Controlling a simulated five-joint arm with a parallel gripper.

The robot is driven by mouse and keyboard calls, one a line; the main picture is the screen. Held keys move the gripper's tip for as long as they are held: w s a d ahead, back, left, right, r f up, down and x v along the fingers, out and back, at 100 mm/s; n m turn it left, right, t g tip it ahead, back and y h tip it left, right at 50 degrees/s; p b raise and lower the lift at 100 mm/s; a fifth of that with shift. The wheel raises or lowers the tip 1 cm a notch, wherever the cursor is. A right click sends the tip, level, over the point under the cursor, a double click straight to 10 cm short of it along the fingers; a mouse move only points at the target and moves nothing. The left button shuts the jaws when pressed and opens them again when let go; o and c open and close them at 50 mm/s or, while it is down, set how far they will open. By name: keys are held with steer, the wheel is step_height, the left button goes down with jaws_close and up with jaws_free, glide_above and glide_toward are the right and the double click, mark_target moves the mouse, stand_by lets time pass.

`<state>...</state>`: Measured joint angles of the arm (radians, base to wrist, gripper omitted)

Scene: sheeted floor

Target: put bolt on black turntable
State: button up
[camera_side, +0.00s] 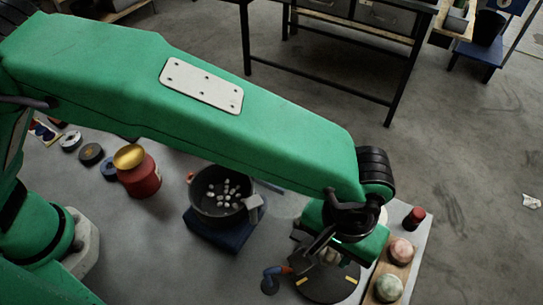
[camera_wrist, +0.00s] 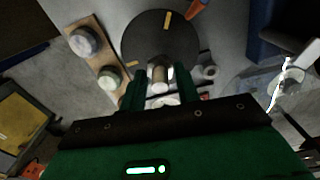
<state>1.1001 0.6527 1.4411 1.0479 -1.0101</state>
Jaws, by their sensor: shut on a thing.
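The black turntable (camera_side: 335,287) is a dark disc with yellow marks at the bottom of the side view, partly hidden by my gripper. In the wrist view the turntable (camera_wrist: 143,38) lies just beyond my fingertips. My gripper (camera_wrist: 160,80) is shut on a pale, short cylindrical piece, which I take to be the bolt (camera_wrist: 159,74). In the side view my gripper (camera_side: 325,252) is over or close to the turntable's far edge. The height of the bolt above the disc cannot be told.
A wooden board (camera_side: 383,265) with two round, pale knobs stands right of the turntable. A dark red cylinder (camera_side: 414,219) is behind it.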

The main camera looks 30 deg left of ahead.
mark_target(329, 259)
steer(key=shift+f, duration=2)
steer(key=o, duration=1.1)
steer(key=shift+f, duration=0.15)
steer(key=shift+c, duration=0.2)
step_height(329, 259, up, 12)
steer(key=shift+r, duration=0.2)
